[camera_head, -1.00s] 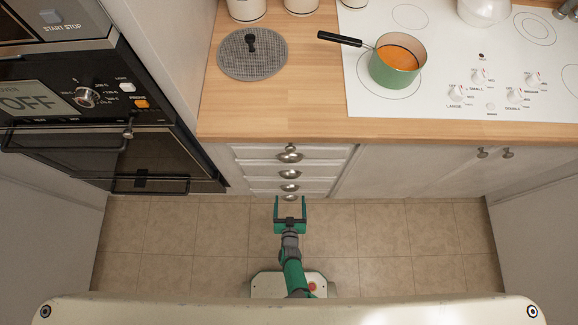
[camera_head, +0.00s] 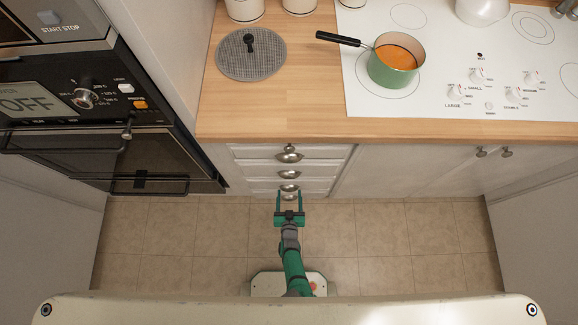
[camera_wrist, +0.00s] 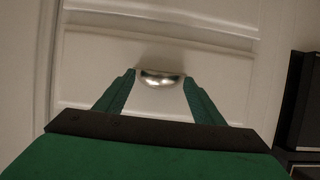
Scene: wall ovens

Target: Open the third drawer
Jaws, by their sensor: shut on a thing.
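A stack of white drawers with metal cup handles stands under the counter in the head view, with the top drawer handle (camera_head: 289,154) and the second drawer handle (camera_head: 289,172) above my gripper. The third drawer handle (camera_head: 289,188) is close to my fingertips. A lower handle shows between the fingers. My green gripper (camera_head: 289,193) is in front of the lower drawers. In the wrist view, my gripper (camera_wrist: 160,77) has its two fingertips at the two ends of a shiny drawer handle (camera_wrist: 160,79) on a white drawer front. The drawers look closed.
A black wall oven (camera_head: 120,160) with bar handles is at the left. A wooden counter (camera_head: 270,120) holds a grey round mat (camera_head: 235,65). A green pot (camera_head: 395,70) of orange food sits on the white hob (camera_head: 440,90). The tiled floor (camera_head: 400,230) is clear.

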